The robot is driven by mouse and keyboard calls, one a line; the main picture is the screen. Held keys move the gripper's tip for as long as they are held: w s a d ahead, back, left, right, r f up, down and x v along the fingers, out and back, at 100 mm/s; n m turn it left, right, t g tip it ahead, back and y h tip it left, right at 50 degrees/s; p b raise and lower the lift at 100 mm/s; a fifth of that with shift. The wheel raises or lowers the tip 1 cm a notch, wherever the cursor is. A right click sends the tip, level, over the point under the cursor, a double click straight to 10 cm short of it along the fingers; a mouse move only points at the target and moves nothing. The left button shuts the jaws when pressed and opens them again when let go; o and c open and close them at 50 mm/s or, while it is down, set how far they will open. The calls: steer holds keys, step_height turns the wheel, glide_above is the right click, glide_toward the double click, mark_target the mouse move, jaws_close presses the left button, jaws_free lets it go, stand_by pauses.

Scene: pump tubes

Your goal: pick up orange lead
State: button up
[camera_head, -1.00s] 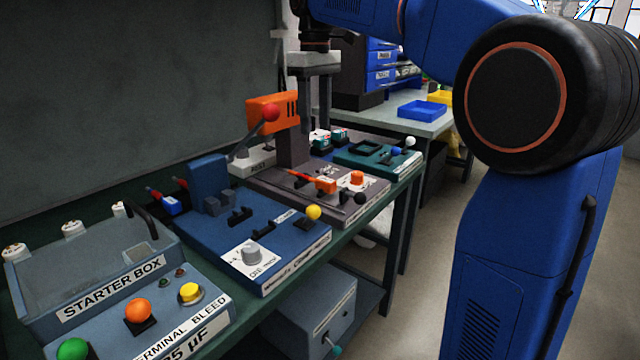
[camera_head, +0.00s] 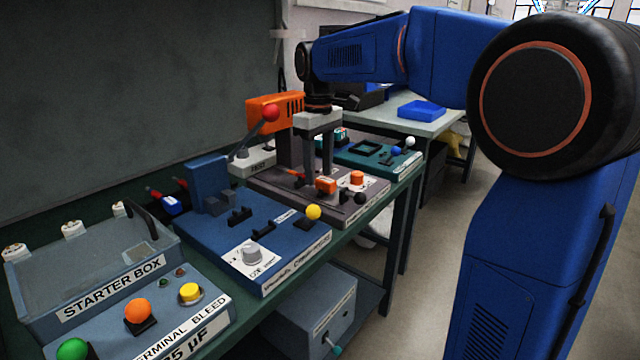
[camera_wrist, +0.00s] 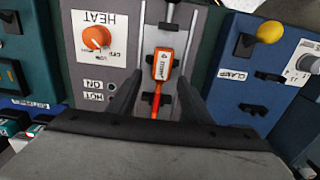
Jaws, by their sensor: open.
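The orange lead has an orange block-shaped head with a white label, seen in the wrist view (camera_wrist: 163,66), and a thin orange shaft running from it down between my fingers. In the head view its head (camera_head: 327,185) lies on the grey station with the orange knob. My gripper (camera_head: 318,172) is over that station, pointing down, with its fingers apart at the lead. In the wrist view my gripper (camera_wrist: 160,92) has one finger on each side of the lead, with gaps showing. The lower end of the shaft is hidden by my gripper's body.
An orange heat knob (camera_wrist: 97,37) is beside the lead. The blue clamp station (camera_head: 235,235) with a yellow ball lever (camera_head: 313,212) is to the left in the head view. An orange-headed press (camera_head: 270,112) stands close behind my gripper.

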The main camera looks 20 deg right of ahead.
steer(key=shift+f, duration=0.8)
jaws_close()
steer(key=shift+r, duration=0.1)
